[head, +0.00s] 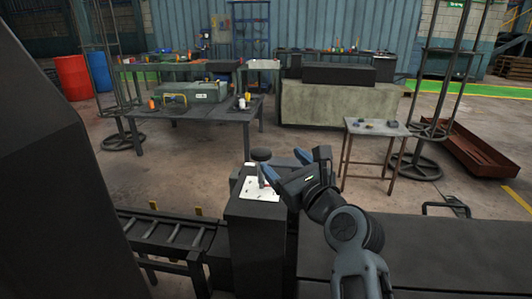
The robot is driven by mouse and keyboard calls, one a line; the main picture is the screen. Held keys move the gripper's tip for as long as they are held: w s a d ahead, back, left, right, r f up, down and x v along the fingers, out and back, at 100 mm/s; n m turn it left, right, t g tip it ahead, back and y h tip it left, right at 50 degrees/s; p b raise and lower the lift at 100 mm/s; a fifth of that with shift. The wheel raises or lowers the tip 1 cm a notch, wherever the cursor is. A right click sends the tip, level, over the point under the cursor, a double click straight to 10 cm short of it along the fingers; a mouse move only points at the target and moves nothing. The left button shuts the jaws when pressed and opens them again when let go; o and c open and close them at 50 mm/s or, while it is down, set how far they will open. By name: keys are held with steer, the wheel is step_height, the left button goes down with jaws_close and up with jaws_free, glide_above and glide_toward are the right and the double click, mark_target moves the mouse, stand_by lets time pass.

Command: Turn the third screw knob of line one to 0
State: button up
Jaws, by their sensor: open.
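A dark round-topped knob (261,155) stands upright on a thin stem above a white plate (258,194). The plate lies on top of a dark box-shaped pedestal (257,232) at the lower middle of the head view. Small dark marks show on the plate, too small to read. I cannot tell whether this knob is the third of line one. My gripper (284,164), with two blue fingers, is open and empty just right of the knob, pointing left. The left finger is close to the stem; whether it touches is unclear.
A roller track (168,232) runs left from the pedestal, and a dark flat surface (420,245) lies to the right. A large dark block (60,170) fills the left side. Behind stand a workbench (190,112) and a small table (376,128), with open floor between.

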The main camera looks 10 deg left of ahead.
mark_target(267, 157)
steer(key=shift+s+a+f+m+g+y, duration=0.1)
steer(key=shift+s+a+m+g+y, duration=0.35)
steer(key=shift+a+m, duration=0.25)
steer(key=shift+w+a, duration=0.1)
steer(key=x, duration=0.7)
steer(key=shift+w+a, duration=0.1)
steer(key=shift+w, duration=0.15)
steer(key=c, duration=0.9)
